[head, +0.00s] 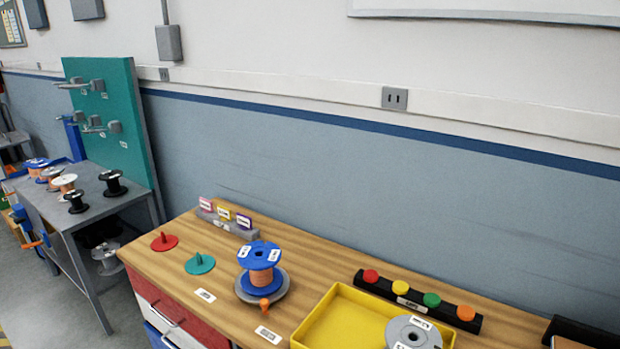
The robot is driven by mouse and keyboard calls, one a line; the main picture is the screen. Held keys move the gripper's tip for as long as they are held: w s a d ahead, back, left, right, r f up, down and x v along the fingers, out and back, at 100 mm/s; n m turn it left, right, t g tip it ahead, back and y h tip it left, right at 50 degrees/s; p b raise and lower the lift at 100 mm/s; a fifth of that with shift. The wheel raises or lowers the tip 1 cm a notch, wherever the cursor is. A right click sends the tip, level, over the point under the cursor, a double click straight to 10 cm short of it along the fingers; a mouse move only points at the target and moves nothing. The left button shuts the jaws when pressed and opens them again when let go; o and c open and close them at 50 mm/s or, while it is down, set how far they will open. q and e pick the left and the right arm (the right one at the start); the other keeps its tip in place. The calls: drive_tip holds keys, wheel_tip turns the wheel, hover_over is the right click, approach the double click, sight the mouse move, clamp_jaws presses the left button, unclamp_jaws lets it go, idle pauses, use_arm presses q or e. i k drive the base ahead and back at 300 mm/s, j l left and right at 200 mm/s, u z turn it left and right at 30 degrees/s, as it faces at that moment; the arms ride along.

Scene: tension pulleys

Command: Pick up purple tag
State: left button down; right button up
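A grey tag holder (228,227) stands at the back left of the wooden workbench, near the wall. Three small tags with white labels stand upright in it. The right-hand one is the purple tag (244,221). A yellow tag (224,213) is in the middle, and a pinkish tag (206,204) is at the left end. The label writing is too small to read. Neither of my grippers shows in the head view.
On the wooden bench (215,313) are a red cone (164,241), a green cone (200,264), a blue-flanged spool (259,257) on a grey base, a yellow tray (345,322) and a black rack (418,303) with coloured knobs. A grey table (95,210) with spools stands left.

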sight(245, 223)
drive_tip(key=j+z, duration=0.25)
drive_tip(key=j, duration=0.75)
drive_tip(key=j+z, duration=0.25)
drive_tip(key=j, duration=0.75)
